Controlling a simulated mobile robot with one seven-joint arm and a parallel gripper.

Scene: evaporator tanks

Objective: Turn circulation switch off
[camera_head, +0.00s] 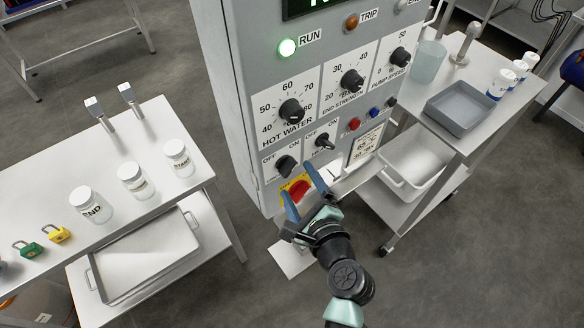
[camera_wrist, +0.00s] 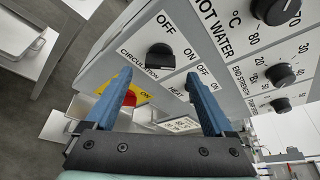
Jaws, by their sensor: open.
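The circulation switch (camera_head: 286,165) is a black rotary knob low on the grey control panel, between OFF and ON marks. In the wrist view the circulation switch (camera_wrist: 160,57) sits above its CIRCULATION label, and which mark it points to is hard to tell. My gripper (camera_head: 298,180) is open and empty, just below and in front of the switch in the head view. In the wrist view my gripper (camera_wrist: 159,74) has its two blue fingers apart, with the knob beyond and between the tips. I see no contact with it.
The heat switch (camera_head: 325,141) is right of the circulation switch. A red-and-yellow switch (camera_head: 299,188) lies below it, partly behind my fingers. The green RUN lamp (camera_head: 287,47) is lit. Tables with jars (camera_head: 92,205) and a grey tray (camera_head: 461,107) flank the panel.

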